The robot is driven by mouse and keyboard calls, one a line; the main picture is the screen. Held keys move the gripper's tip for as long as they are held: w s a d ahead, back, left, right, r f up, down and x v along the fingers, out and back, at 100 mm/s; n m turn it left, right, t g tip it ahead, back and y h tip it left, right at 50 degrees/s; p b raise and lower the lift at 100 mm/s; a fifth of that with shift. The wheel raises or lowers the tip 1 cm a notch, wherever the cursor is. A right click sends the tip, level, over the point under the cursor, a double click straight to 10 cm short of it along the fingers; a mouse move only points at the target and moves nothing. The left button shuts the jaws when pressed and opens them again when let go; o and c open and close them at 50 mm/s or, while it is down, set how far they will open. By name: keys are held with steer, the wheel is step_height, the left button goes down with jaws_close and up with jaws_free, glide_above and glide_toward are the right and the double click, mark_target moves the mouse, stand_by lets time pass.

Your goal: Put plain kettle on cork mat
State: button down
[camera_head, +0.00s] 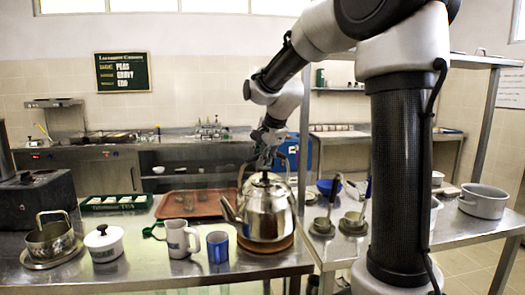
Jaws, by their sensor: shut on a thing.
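The plain kettle (266,212) is shiny steel with a dark lid knob and a spout pointing left. It is upright near the front right edge of the steel table. The round brown cork mat (287,244) shows below the kettle, its rim sticking out around the base. I cannot tell whether the kettle touches the mat or is slightly above it. My gripper (268,160) reaches down from above and is shut on the kettle's handle. The fingertips are small and partly hidden by the handle.
A white mug (179,240) and a blue cup (217,247) stand close left of the kettle. A red-brown tray (190,204) lies behind. A white lidded pot (103,243) and a steel pot (52,240) stand farther left. Ladles and a blue bowl (328,187) are to the right.

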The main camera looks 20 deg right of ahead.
steer(key=shift+w+f, duration=0.1)
steer(key=shift+f, duration=1.1)
steer(key=c, duration=1.7)
jaws_free()
steer(key=shift+f, duration=0.25)
steer(key=shift+c, duration=0.2)
steer(key=o, duration=0.4)
steer(key=shift+r, duration=0.1)
steer(key=a+v, duration=0.1)
steer(key=v, duration=1.1)
steer(key=s+f+n, duration=0.4)
steer(key=s+n, duration=0.1)
steer(key=s, duration=0.4)
steer(key=s+d+f+n+g, duration=0.1)
steer(key=s+f+n, duration=0.2)
steer(key=s+n, duration=0.3)
steer(key=s+d+f+n+g, duration=0.1)
steer(key=s+f+n, duration=0.3)
steer(key=s, duration=0.8)
steer(key=shift+f+n+h, duration=0.3)
steer(key=shift+n, duration=0.4)
